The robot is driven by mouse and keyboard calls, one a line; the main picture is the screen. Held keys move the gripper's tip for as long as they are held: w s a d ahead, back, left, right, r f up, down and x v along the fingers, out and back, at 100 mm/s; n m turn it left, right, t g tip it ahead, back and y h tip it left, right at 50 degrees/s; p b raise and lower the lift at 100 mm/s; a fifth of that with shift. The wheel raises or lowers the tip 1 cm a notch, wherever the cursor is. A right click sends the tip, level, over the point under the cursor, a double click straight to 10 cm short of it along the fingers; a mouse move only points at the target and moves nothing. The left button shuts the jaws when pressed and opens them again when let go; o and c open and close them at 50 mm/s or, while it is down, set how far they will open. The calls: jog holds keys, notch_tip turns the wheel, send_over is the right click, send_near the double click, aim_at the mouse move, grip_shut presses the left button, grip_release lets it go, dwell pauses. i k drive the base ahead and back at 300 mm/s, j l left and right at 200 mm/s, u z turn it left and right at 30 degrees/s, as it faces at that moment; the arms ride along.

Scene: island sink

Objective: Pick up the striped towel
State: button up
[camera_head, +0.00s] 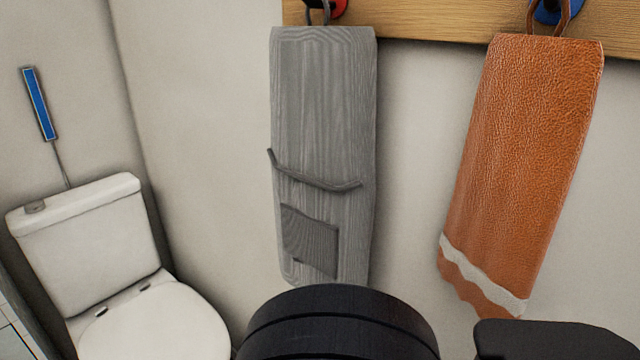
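Two towels hang by loops on the wall. The orange towel (522,160) at the right has one white wavy stripe near its lower end. The grey towel (322,110) at the middle has fine lengthwise lines, a dark band and a dark square patch. I cannot tell for sure which one is the striped towel. Dark rounded parts at the bottom edge look like my arm; they stand in front of the lower ends of the towels. My gripper's fingers do not show.
A wooden rail (430,22) with a red hook (339,8) and a blue hook (553,11) runs along the top. A white toilet (95,245) stands at the left. A blue strip (39,103) is on the wall above it. Bare wall lies between the towels.

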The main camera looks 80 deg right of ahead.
aim_at(535, 99)
jog(key=z, duration=4.25)
